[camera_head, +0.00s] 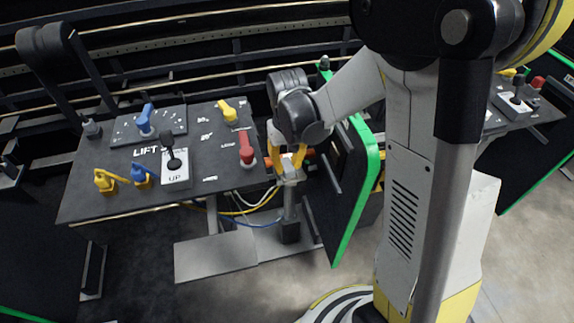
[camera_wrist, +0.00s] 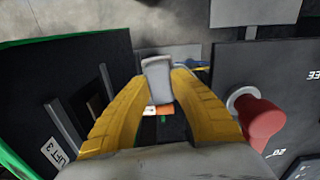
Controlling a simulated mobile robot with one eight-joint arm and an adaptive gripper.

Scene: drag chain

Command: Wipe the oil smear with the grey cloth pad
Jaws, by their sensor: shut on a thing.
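My gripper (camera_head: 287,172) has its yellow fingers closed on a small grey block-like piece, which looks like the grey cloth pad (camera_head: 291,177). It hangs just off the right edge of the lift control panel (camera_head: 100,200), beside the red handle. In the wrist view the grey pad (camera_wrist: 158,78) sits between the tips of the yellow fingers (camera_wrist: 160,72). I cannot make out an oil smear in either view.
The red handle (camera_head: 246,152) is close left of my gripper and shows large in the wrist view (camera_wrist: 262,120). A green-edged black panel (camera_head: 345,190) stands close on the right. Blue, yellow and black levers are on the control panel. Cables (camera_head: 250,205) run below.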

